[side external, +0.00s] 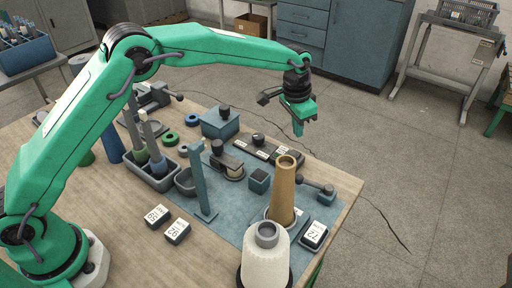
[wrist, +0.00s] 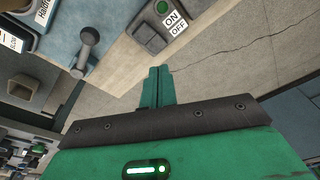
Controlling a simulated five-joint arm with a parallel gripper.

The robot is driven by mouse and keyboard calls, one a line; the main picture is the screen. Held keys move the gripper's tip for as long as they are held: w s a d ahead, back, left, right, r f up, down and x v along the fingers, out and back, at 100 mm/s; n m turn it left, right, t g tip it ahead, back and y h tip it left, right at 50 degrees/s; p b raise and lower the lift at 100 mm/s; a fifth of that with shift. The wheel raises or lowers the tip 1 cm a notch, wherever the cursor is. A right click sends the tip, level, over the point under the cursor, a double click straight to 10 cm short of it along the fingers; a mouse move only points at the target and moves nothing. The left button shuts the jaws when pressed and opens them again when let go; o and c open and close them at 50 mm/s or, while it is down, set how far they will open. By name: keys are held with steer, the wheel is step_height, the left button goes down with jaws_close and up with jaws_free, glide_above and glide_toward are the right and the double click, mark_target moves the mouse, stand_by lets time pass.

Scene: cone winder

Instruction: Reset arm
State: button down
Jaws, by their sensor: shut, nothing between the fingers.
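My gripper (side external: 298,128) hangs from the raised green arm, above the far part of the workbench in the side view. Its fingers point down and are together, with nothing between them. In the wrist view the closed green fingertips (wrist: 157,88) show over the bench edge and the floor. The gripper is apart from everything on the bench.
The wooden bench (side external: 345,190) holds a blue mat, a tan cone (side external: 284,190), a white yarn cone (side external: 266,262), a blue post (side external: 202,185) and a blue box (side external: 220,123). An ON/OFF switch box (wrist: 150,38) sits near the bench edge.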

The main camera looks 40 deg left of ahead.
steer(key=shift+r, duration=0.35)
steer(key=s+a+r+n+t, duration=0.2)
steer(key=s+a+r+n, duration=0.1)
steer(key=s+a+r, duration=1.3)
steer(key=s+a+f+n+t, duration=0.1)
steer(key=s+a, duration=0.1)
steer(key=s, duration=0.8)
steer(key=s+a+f+n+t, duration=0.1)
steer(key=s+a+n, duration=0.1)
steer(key=s, duration=0.8)
steer(key=shift+s+a+y, duration=0.2)
steer(key=shift+a+y, duration=0.1)
steer(key=shift+a, duration=0.2)
